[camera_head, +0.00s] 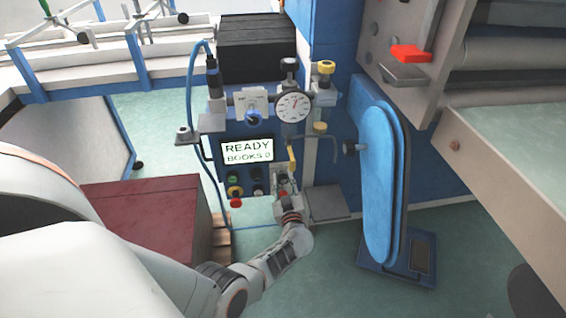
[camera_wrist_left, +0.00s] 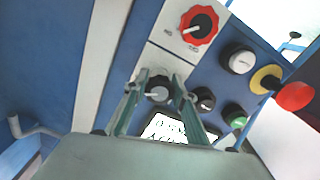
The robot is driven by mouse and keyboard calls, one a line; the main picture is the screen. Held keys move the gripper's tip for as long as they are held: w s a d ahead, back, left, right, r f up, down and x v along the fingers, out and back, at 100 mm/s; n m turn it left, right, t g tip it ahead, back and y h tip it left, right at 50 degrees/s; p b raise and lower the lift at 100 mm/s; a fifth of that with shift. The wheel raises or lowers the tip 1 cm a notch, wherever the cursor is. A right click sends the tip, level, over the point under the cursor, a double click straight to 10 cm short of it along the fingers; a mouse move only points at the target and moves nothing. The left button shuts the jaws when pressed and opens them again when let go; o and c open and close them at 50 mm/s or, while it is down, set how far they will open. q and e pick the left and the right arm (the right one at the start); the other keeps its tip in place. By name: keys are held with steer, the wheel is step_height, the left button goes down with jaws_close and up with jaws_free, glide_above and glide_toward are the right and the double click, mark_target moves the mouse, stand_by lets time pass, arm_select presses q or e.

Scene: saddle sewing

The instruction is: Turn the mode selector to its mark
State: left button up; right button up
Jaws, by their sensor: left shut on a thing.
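The mode selector appears to be the black knob (camera_wrist_left: 157,91) with a pale pointer, on a light plate of the blue control panel (camera_wrist_left: 215,75) in the left wrist view. My left gripper (camera_wrist_left: 158,84) has one finger on each side of this knob and is shut on it. In the head view my left gripper (camera_head: 283,182) is at the panel's lower right, and it hides the knob there. The pointer lies roughly sideways in the wrist view. I cannot make out its mark. My right gripper is not in view.
A red rotary switch (camera_wrist_left: 198,25) is close to the knob. Several push buttons and a red mushroom button (camera_head: 236,202) are beside it. A gauge (camera_head: 293,107) and a yellow-ended lever (camera_head: 292,158) are above my gripper.

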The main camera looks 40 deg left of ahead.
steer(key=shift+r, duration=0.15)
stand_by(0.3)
arm_select(q)
steer(key=o, duration=1.1)
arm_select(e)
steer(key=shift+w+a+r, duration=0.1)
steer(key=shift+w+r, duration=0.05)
